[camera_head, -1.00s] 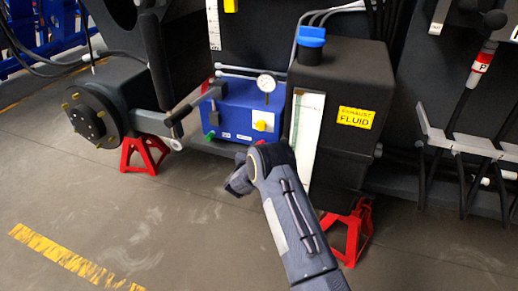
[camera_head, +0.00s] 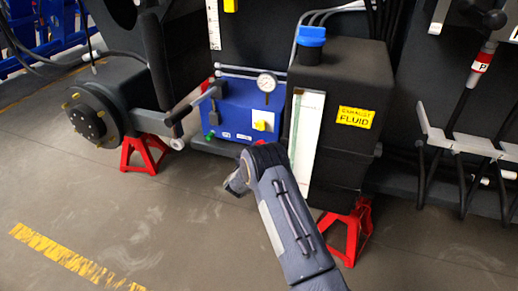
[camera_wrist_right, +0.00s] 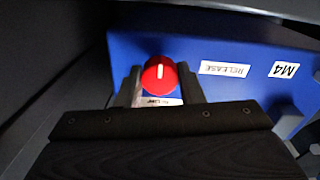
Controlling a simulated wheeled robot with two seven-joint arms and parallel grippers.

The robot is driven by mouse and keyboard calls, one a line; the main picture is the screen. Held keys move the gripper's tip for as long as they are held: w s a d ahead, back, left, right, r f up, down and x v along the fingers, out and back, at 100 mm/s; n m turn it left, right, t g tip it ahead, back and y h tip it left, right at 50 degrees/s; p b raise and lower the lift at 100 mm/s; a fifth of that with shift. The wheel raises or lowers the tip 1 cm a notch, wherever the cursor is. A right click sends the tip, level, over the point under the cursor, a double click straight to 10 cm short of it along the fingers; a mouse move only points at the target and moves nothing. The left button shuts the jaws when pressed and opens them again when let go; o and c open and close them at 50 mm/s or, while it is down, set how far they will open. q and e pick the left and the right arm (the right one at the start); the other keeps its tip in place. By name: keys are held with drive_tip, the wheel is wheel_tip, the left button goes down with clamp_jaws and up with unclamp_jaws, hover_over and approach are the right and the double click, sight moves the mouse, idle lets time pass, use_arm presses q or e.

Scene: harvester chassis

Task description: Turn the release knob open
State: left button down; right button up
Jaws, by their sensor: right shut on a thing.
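The red release knob (camera_wrist_right: 154,79) has a white line that stands nearly upright in the right wrist view. It sits on a blue panel (camera_wrist_right: 235,48) with upside-down labels reading RELEASE and M4. My right gripper (camera_wrist_right: 159,84) has one finger on each side of the knob and is shut on it. In the head view my right arm (camera_head: 283,215) reaches up from below towards the blue box (camera_head: 232,106). My left gripper is not in view.
The blue box carries a yellow knob (camera_head: 260,125) and a dial gauge (camera_head: 267,82). A black exhaust fluid tank (camera_head: 345,90) stands close on the right. Red stands (camera_head: 145,153) are under the chassis. The floor at the front left is clear.

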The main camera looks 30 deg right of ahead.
drive_tip(key=o, duration=1)
drive_tip(key=p+v, duration=0.2)
drive_tip(key=v, duration=0.6)
